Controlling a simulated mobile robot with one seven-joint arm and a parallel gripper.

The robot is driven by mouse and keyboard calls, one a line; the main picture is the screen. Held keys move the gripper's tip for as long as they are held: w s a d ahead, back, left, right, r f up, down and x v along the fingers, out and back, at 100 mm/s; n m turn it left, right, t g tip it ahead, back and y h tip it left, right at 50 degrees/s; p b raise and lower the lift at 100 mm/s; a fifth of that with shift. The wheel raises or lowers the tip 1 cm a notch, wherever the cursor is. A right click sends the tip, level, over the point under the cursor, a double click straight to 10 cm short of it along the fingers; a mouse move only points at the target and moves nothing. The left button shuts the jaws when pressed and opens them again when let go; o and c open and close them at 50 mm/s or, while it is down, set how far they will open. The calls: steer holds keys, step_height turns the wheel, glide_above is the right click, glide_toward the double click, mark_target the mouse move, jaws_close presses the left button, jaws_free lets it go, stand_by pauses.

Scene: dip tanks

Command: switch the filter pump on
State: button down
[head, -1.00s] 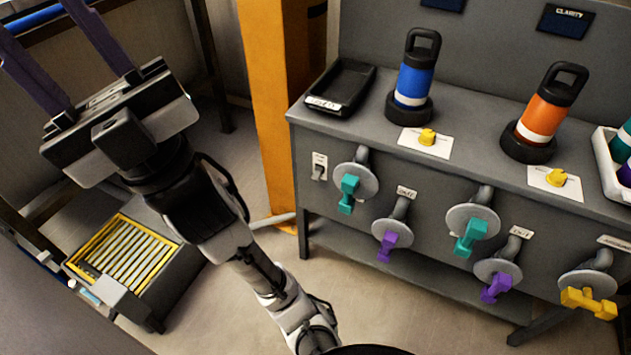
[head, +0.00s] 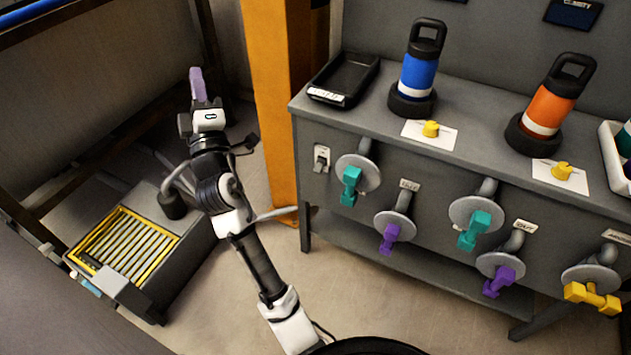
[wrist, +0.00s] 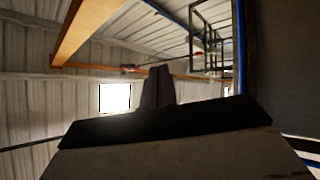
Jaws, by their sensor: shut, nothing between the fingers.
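My gripper (head: 197,72) is shut and empty at the upper left of the head view, fingers pointing up. In the wrist view its closed fingers (wrist: 158,86) stand against the wall and roof. A small light switch plate (head: 321,159) with a toggle is on the left end of the grey bench's front. Its label is too small to read, and I cannot tell whether it is on or off. My gripper is well left of it, apart from it. I cannot identify the filter pump by any label.
The grey bench (head: 470,125) carries a blue bottle (head: 418,72), an orange bottle (head: 548,108) and a black tray (head: 343,82). Teal, purple and yellow valve handles stick out of its front. An orange post (head: 270,100) stands between my gripper and the bench. A yellow-framed grate box (head: 125,248) is lower left.

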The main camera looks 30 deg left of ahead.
steer(key=w+d+f+n+t+h, duration=0.1)
steer(key=w+f+h, duration=0.2)
steer(key=f, duration=0.4)
steer(key=w+f+n+h, duration=0.1)
steer(key=w+f+h, duration=0.25)
steer(key=f, duration=0.35)
steer(key=n+t+h+b, duration=0.1)
steer(key=n+h, duration=0.9)
steer(key=h, duration=0.1)
glide_toward(319, 168)
steer(key=s+f, duration=0.2)
steer(key=f, duration=0.1)
steer(key=shift+s+d+f+y, duration=0.1)
steer(key=shift+d+f+y, duration=0.05)
steer(key=shift+y, duration=0.1)
steer(key=w+r, duration=0.1)
steer(key=w, duration=0.9)
steer(key=shift+r, duration=0.25)
steer(key=shift+s+r+p, duration=0.1)
steer(key=shift+r+p, duration=0.05)
steer(key=shift+p, duration=0.5)
